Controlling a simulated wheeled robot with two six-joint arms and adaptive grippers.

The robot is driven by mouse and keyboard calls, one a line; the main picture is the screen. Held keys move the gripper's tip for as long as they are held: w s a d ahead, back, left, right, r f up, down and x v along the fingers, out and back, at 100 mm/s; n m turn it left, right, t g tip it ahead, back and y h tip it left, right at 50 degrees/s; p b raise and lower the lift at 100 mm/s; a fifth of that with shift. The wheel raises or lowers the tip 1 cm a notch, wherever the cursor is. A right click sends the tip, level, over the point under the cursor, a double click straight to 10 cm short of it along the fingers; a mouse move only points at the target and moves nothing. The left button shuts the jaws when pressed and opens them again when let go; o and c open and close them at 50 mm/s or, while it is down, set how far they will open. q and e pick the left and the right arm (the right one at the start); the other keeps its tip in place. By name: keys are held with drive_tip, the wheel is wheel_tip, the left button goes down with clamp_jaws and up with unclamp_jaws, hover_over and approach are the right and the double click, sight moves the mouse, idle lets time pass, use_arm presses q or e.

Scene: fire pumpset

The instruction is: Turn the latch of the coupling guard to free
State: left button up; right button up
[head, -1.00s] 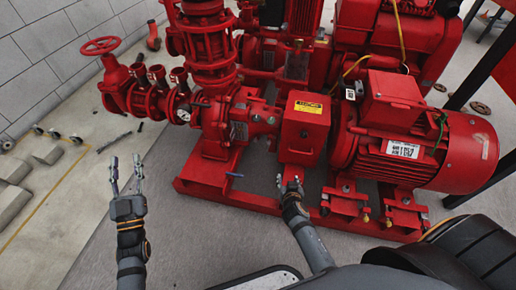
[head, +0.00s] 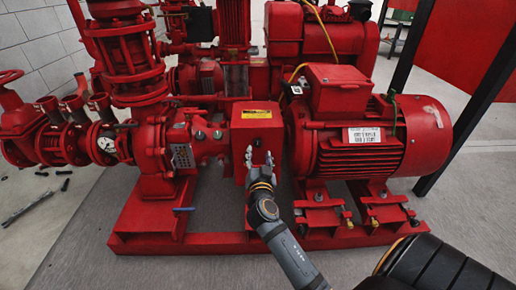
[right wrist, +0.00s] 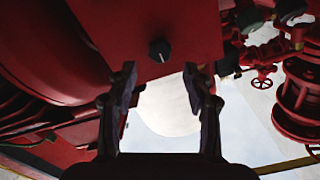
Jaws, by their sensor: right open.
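The coupling guard (head: 256,120) is a red box with a yellow label, between the pump and the motor. Its red face fills the top middle of the right wrist view (right wrist: 195,28). The latch (right wrist: 160,51) is a small round black knob with a pale line on it, on that face. My right gripper (head: 260,160) is in front of the guard's lower part, fingers pointing at it. In the right wrist view its two fingers (right wrist: 159,80) are apart and empty, with the latch beyond and between their tips, apparently untouched. My left gripper is out of view.
The red motor (head: 360,140) stands right of the guard. The red pump with valves (head: 125,60) and a gauge stands left. A red base frame (head: 150,225) runs below, with a blue-handled valve (head: 183,209) at its front.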

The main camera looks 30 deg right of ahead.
sight(258, 144)
drive_tip(key=b+x, duration=0.1)
drive_tip(key=x, duration=0.4)
drive_tip(key=shift+w+d, duration=0.2)
drive_tip(key=shift+c, duration=0.4)
clamp_jaws()
